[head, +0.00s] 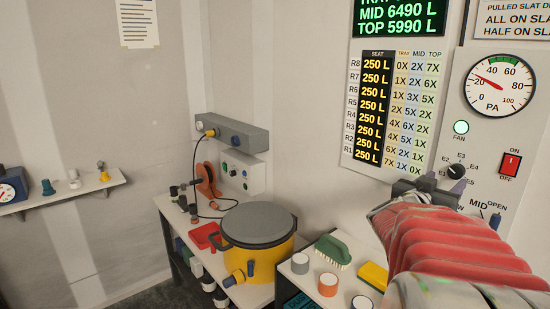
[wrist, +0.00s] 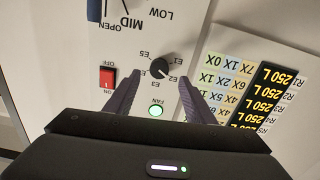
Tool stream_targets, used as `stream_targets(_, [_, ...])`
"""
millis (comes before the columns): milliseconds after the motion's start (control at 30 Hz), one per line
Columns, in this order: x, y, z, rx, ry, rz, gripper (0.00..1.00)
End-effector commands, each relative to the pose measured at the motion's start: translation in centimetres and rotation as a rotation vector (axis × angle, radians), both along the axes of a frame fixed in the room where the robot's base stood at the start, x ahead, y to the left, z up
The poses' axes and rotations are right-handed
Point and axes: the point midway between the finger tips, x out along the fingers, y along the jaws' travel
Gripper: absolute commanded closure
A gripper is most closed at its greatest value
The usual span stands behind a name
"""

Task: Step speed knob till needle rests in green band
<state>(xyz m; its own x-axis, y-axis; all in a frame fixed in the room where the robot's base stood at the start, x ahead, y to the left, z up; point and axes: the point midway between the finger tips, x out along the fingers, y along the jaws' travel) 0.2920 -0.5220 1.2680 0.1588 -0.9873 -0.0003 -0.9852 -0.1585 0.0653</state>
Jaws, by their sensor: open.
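The black speed knob (wrist: 159,68) sits on a pale panel, ringed by labels E1 to E5. Its white mark appears to point toward E2. It also shows in the head view (head: 456,171). My gripper (wrist: 157,80) is open, with one finger on each side of the knob in the wrist view; I cannot tell whether they touch it. In the head view my gripper (head: 432,188) is just below and left of the knob. The PA gauge (head: 499,83) has a green band at the top. Its red needle points up-left, left of that band.
A lit FAN lamp (head: 461,127) and a red ON/OFF switch (head: 510,164) flank the knob. A lever slot marked OPEN and MID (head: 495,220) is below. A seat chart (head: 393,108) hangs left. A yellow pot (head: 258,241) stands on the bench.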

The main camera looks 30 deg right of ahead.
Motion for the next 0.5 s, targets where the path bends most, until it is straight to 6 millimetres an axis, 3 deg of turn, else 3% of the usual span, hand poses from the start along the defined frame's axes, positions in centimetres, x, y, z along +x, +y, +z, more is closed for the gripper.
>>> stream_targets(500, [0.8,-5.8,0.0,0.001,0.000,-0.003,0.51])
